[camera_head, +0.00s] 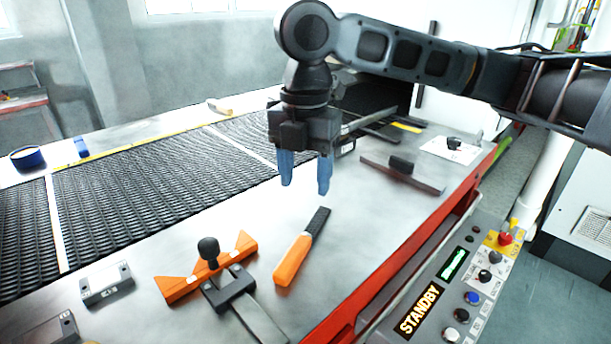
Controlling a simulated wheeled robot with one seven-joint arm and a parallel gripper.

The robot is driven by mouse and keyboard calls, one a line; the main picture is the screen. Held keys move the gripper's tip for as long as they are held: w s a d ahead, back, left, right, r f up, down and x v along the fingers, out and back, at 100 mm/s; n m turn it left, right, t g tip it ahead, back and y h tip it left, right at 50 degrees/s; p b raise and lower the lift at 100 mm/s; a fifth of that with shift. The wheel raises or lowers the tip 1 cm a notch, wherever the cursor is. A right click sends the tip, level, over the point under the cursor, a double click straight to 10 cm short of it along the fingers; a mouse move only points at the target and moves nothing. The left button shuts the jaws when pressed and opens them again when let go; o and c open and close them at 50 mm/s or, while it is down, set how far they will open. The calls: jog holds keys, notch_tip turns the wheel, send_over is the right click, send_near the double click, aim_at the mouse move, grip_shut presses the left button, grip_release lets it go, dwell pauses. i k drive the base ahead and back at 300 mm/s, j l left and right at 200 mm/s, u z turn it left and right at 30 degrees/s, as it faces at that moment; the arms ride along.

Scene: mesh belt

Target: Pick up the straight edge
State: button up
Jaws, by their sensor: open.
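A long thin grey-brown bar with a black block grip on top, which looks like the straight edge (422,182), lies on the metal side deck at the right, near the red edge. My gripper (305,187) points down with its two blue fingers apart and nothing between them. It hangs above the deck, to the left of the bar and apart from it. The whole bar seems to be in view.
An orange-handled tool (292,260) lies below my gripper. An orange bar with a black knob (184,288) and a grey block (107,284) lie nearer. The black mesh belt (150,188) is at left. A white plate (450,150) lies behind the bar. A control panel (455,290) stands at right.

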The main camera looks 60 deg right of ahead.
aim_at(402, 169)
jog(key=z, duration=1.4)
jog(key=k+l+u, duration=0.1)
jog(key=l+u, duration=0.3)
jog(key=k+l+u, duration=0.15)
jog(key=u, duration=0.25)
